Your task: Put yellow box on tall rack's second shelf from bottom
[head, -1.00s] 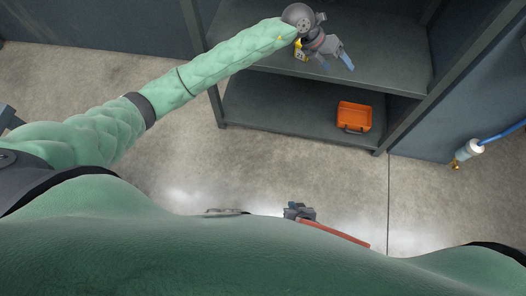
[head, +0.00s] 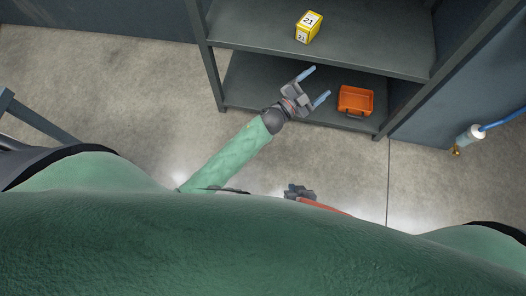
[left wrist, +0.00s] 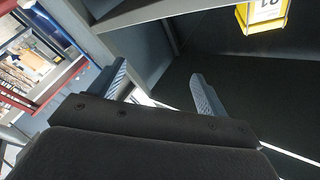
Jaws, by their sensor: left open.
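The yellow box (head: 306,31), with a white label marked 21, stands on the rack's shelf (head: 372,45) directly above the lowest visible one. It also shows at the top of the left wrist view (left wrist: 262,15). My left gripper (head: 318,84) is open and empty, below and in front of that shelf's edge, apart from the box. Its two fingers show spread in the left wrist view (left wrist: 160,92). The tall rack (head: 213,65) is dark grey; its upper part is out of view. My right gripper is not in view.
A red-handled tool (head: 302,193) shows low, partly hidden by my body. A blue hose with a white fitting (head: 470,135) is at right.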

